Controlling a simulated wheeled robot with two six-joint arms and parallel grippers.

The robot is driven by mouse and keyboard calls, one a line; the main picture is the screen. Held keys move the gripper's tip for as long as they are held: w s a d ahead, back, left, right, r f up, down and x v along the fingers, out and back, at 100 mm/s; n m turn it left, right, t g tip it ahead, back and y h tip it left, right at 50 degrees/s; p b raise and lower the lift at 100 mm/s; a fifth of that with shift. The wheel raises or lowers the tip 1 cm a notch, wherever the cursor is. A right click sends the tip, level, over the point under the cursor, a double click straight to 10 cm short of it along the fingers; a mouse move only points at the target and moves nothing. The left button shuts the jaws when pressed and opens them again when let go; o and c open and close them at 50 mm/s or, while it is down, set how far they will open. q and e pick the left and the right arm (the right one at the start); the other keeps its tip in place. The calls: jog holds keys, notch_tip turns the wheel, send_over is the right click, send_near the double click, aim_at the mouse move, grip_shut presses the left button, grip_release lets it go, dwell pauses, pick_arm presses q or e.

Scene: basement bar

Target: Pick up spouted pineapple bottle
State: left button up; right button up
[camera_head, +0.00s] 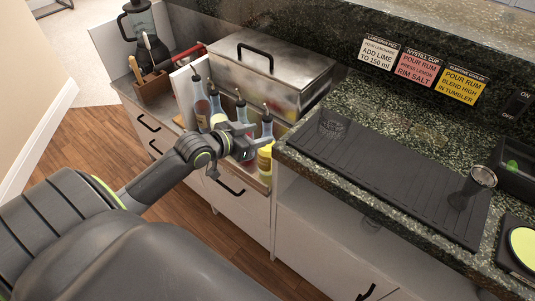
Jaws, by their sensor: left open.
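Several spouted bottles stand in a row in front of a steel lidded box. The nearest bottle (265,157) has a yellow lower part and a dark spout, and looks like the pineapple one, though its label is too small to read. My left gripper (249,141) is open just left of this bottle, at about its middle height. It overlaps the row in the picture, and I cannot tell whether it touches a bottle. A red-tinted bottle (201,107) and another bottle (217,107) stand farther left. My left gripper partly hides the bottles behind it. My right gripper is not in view.
The steel box (268,75) stands close behind the bottles. A wooden holder (153,88) and a blender (143,25) are at the far left. To the right, a raised granite counter (400,103) carries a black mat (385,182) and a metal jigger (483,177).

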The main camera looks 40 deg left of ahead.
pick_arm(q)
jog(key=shift+d+r+x, duration=0.1)
jog(key=shift+d+x, duration=0.05)
jog(key=shift+x, duration=0.75)
jog(key=shift+d+r+x, duration=0.1)
jog(key=shift+d+x, duration=0.05)
jog(key=shift+x, duration=0.75)
jog(key=shift+d+x, duration=0.15)
jog(key=shift+x, duration=0.75)
grip_shut()
jog(key=shift+r, duration=0.1)
